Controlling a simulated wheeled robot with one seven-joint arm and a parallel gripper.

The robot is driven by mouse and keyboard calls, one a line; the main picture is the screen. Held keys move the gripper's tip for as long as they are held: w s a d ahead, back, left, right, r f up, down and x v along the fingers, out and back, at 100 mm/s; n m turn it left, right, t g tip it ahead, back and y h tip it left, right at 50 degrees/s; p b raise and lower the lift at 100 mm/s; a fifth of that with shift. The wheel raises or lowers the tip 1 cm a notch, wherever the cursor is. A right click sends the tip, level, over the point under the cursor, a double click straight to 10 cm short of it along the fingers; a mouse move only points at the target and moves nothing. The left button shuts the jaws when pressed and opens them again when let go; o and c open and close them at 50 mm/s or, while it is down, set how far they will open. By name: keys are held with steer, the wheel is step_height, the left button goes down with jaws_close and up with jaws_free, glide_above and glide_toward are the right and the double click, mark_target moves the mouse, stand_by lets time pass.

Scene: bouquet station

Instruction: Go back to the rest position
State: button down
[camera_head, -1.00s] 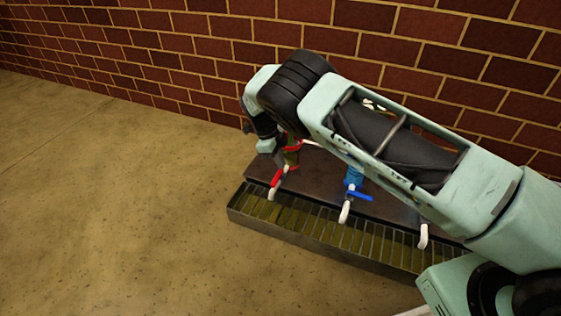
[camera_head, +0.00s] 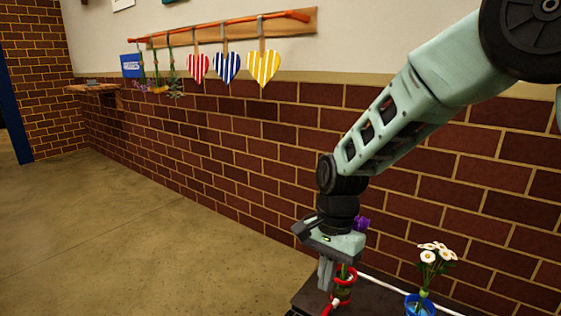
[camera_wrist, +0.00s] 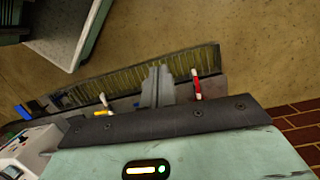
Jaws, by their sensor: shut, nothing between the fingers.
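My gripper (camera_head: 326,274) points down in the head view, beside and in front of a red holder (camera_head: 345,278) with a green stem and a purple flower (camera_head: 361,223). It is shut and empty. In the wrist view its closed fingers (camera_wrist: 157,82) hang in front of a metal trough with a slatted grate (camera_wrist: 125,75). I cannot tell the exact gap between the fingers and the red holder.
A blue holder (camera_head: 420,305) with white daisies (camera_head: 436,255) stands to the right on the dark bench (camera_head: 380,300). A brick wall (camera_head: 250,165) runs behind. Heart tags (camera_head: 227,66) hang from a rail. Floor at left is clear.

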steer(key=s+d+r+n+t+p, duration=0.1)
steer(key=s+d+r+n, duration=0.1)
steer(key=s+r+n, duration=0.45)
steer(key=s+d+r+n+p, duration=0.15)
steer(key=s+n, duration=0.25)
steer(key=s, duration=0.5)
steer(key=s+d+r+n+t+p, duration=0.1)
steer(key=s+d+r+n, duration=0.15)
steer(key=s+n, duration=0.4)
step_height(320, 180, up, 38)
steer(key=m+p, duration=0.1)
steer(key=p, duration=3.6)
steer(key=shift+s+a+f+h+p, duration=0.15)
steer(key=shift+s+a+h+p, duration=0.15)
steer(key=shift+a+p, duration=0.1)
steer(key=shift+f, duration=0.1)
